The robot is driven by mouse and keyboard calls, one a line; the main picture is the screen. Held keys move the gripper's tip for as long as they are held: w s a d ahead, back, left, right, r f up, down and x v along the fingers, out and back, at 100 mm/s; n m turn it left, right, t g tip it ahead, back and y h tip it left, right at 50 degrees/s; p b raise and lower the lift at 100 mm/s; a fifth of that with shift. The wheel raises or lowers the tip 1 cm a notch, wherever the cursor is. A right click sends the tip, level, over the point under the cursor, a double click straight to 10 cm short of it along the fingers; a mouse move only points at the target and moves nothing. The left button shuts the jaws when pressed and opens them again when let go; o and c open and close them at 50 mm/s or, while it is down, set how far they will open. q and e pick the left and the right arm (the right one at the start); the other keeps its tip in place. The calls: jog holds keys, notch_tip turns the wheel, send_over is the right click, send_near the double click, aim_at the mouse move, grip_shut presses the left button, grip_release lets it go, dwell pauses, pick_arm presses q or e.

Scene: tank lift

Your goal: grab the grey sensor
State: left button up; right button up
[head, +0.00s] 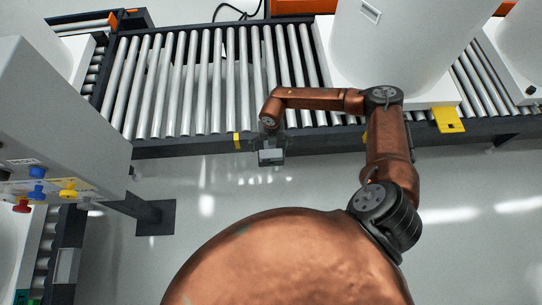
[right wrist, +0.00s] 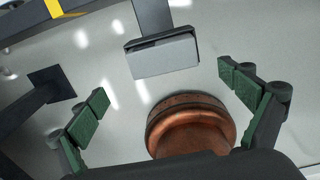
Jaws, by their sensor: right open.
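The grey sensor (head: 271,156) is a small grey box on a dark bracket at the front edge of the roller conveyor. In the right wrist view the grey sensor (right wrist: 165,57) shows its flat face, near the top middle. My right gripper (head: 270,142) is over the conveyor's front edge, right by the sensor, and partly hides it in the head view. In the right wrist view my right gripper (right wrist: 163,88) has its green-padded fingers wide apart, with nothing between them. The sensor appears beyond the fingertips, not touching them. My left gripper is not in view.
The roller conveyor (head: 185,80) runs across the back, with a large white tank (head: 390,45) on it at the right. A grey control box (head: 55,120) with coloured knobs stands at the left. The floor (head: 230,190) in front of the conveyor is clear.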

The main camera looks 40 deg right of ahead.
aim_at(271, 153)
jog(key=f, duration=0.1)
jog(key=d+f, duration=0.1)
jog(key=shift+f+b, duration=0.3)
jog(key=shift+b, duration=0.1)
jog(key=shift+f, duration=0.35)
jog(key=f+b, duration=0.1)
jog(key=f, duration=0.1)
jog(key=f+b, duration=0.1)
jog(key=f, duration=0.1)
jog(key=shift+a, duration=0.2)
jog(key=shift+w+f, duration=0.1)
jog(key=shift+f, duration=0.15)
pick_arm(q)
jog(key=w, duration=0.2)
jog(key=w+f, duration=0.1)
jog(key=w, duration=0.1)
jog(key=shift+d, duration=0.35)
pick_arm(e)
jog(key=shift+c, duration=0.2)
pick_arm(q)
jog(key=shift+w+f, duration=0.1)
pick_arm(e)
jog(key=c, duration=1.2)
jog(key=shift+c, duration=0.2)
jog(key=shift+r, duration=0.2)
